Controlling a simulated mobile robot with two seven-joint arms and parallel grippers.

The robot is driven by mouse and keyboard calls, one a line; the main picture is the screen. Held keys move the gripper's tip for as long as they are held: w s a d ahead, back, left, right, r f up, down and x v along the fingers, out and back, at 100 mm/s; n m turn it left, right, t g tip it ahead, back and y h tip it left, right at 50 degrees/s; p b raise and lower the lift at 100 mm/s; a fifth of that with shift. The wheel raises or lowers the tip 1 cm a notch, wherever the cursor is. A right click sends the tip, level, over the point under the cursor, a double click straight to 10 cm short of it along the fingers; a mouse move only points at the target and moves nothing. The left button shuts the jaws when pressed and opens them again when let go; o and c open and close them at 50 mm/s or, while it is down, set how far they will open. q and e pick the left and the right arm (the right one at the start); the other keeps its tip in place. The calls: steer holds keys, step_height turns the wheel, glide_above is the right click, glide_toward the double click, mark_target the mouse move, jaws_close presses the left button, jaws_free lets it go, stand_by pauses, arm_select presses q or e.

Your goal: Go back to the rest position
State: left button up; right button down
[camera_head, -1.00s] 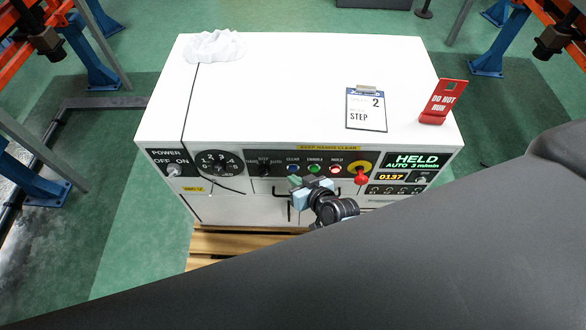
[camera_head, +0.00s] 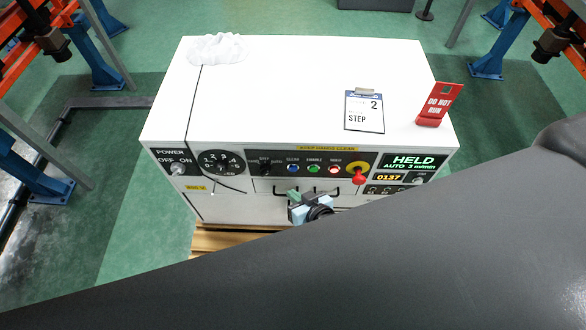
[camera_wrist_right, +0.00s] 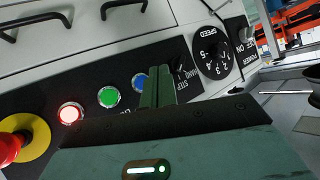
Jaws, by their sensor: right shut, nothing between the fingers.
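My right gripper (camera_head: 296,199) is in front of the white machine cabinet, just below its dark control panel (camera_head: 240,163). In the right wrist view its two fingers (camera_wrist_right: 157,82) are together, shut and empty, overlapping the panel near the blue button (camera_wrist_right: 139,81). I cannot tell from this how far the fingertips are from the panel. My dark right arm crosses the lower part of the head view and hides the cabinet's lower right. My left gripper does not show.
The cabinet top (camera_head: 290,75) holds a white crumpled cloth (camera_head: 217,48), a clipboard reading STEP (camera_head: 364,110) and a red DO NOT RUN sign (camera_head: 440,104). A red knob on a yellow disc (camera_head: 358,173) and black handles (camera_wrist_right: 35,22) stick out from the front. Green floor lies left.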

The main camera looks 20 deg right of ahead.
arm_select(q)
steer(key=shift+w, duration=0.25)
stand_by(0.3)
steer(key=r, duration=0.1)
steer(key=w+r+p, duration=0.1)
steer(key=p, duration=0.1)
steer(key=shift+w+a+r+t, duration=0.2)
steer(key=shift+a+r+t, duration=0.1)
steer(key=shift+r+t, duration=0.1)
arm_select(e)
steer(key=s+d+r+g+h, duration=0.1)
steer(key=s+d, duration=0.2)
steer(key=s, duration=1)
steer(key=s+d+r+n+g, duration=0.1)
steer(key=s+d+r+g, duration=0.1)
steer(key=s, duration=1.1)
steer(key=shift+s+d+h, duration=0.35)
steer(key=shift+d+h, duration=0.05)
steer(key=shift+d, duration=0.5)
